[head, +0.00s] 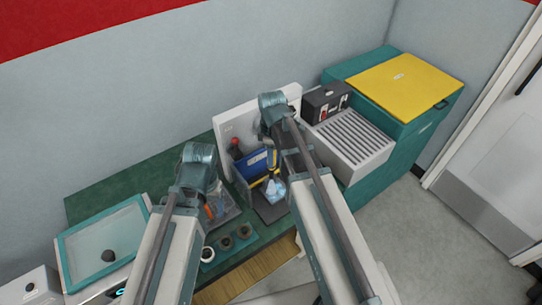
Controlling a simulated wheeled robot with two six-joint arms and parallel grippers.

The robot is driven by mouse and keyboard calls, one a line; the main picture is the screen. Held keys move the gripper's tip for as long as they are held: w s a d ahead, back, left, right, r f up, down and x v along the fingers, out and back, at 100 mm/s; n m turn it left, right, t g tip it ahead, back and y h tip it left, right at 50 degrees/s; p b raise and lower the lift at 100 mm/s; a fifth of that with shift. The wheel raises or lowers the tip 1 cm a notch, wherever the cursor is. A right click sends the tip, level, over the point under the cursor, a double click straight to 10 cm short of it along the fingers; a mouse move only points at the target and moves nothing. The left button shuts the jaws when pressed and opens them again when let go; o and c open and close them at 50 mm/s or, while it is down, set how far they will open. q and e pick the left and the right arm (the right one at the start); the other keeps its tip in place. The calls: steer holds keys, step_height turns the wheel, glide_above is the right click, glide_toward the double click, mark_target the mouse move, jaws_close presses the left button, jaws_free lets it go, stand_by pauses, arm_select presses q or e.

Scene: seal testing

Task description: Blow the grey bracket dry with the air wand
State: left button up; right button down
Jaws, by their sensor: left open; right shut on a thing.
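My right gripper (273,176) points down over a dark pad in the middle of the bench. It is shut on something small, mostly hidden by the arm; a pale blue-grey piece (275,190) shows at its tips. My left gripper (207,202) is open, low over the bench to the left, mostly behind its own arm. A small orange and blue item (209,212) shows close to it. A red-topped dark object (236,148) stands behind, against the white panel. I cannot tell for sure which piece is the grey bracket or the air wand.
A teal-rimmed water basin (66,261) with a dark round thing inside is at the left. A blue bin (257,163) stands mid-bench. Several round dark parts sit on a teal strip (213,263) in front. A slatted white unit (375,160) and yellow-lidded cabinet (405,82) stand right.

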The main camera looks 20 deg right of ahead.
steer(key=shift+d+f, duration=0.2)
steer(key=shift+f, duration=0.05)
steer(key=shift+a+f+b, duration=0.1)
steer(key=shift+f+b, duration=0.45)
steer(key=shift+b, duration=0.25)
step_height(320, 180, down, 3)
steer(key=b, duration=0.3)
steer(key=shift+d, duration=0.2)
stand_by(0.7)
